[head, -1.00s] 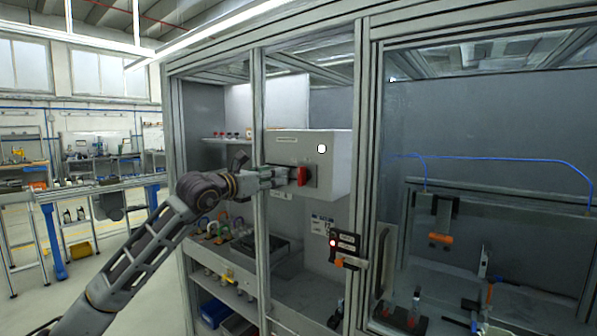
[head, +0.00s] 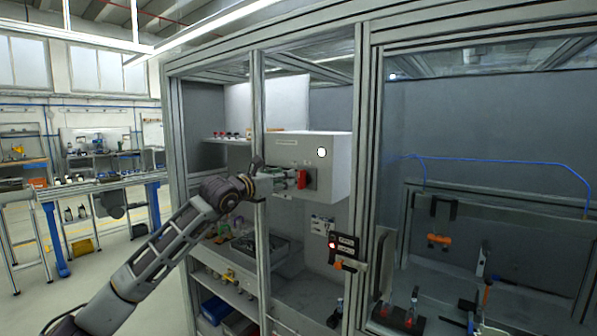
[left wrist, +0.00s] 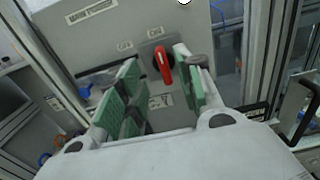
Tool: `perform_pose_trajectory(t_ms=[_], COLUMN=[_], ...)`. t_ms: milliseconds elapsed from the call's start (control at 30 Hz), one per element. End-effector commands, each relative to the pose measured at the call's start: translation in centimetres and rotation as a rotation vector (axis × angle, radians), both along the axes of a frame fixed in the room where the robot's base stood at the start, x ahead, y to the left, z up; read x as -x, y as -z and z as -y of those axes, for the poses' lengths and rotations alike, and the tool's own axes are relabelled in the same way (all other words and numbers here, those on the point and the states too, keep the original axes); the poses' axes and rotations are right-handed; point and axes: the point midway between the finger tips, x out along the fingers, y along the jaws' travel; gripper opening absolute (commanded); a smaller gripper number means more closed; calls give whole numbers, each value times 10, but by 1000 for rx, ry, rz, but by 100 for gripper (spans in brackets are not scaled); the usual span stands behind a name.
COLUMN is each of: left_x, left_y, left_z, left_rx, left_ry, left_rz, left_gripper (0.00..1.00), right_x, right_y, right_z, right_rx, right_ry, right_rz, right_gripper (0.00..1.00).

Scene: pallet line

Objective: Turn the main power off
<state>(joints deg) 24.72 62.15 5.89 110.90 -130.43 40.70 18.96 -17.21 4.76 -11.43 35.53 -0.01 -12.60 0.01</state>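My left gripper (head: 289,179) is just left of the handle in the head view. In the left wrist view its green-padded fingers (left wrist: 160,88) are spread apart, with the handle beyond and between them, closer to the right finger. No contact with the handle shows. My right gripper is not in view.
A metal frame post (head: 259,230) stands close beside my left gripper. A small dark control panel (head: 345,247) with a lit red lamp hangs below the box. A white round lamp (head: 322,153) is on the box front. Shelves with trays lie below left.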

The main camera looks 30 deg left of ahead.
Motion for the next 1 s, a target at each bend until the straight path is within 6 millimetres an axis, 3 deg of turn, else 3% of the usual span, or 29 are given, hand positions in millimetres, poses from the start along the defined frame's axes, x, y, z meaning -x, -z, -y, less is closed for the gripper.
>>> perform_pose_trajectory(t_ms=[367,1000], left_x=[-28,-78], left_y=[-3,-2], left_z=[2,6], left_rx=[1,1], left_ry=[-1,0], left_rz=[1,0], left_gripper=[36,36], right_x=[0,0], right_y=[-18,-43], right_z=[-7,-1], right_rx=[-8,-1], right_ry=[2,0], right_rz=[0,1], right_gripper=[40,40])
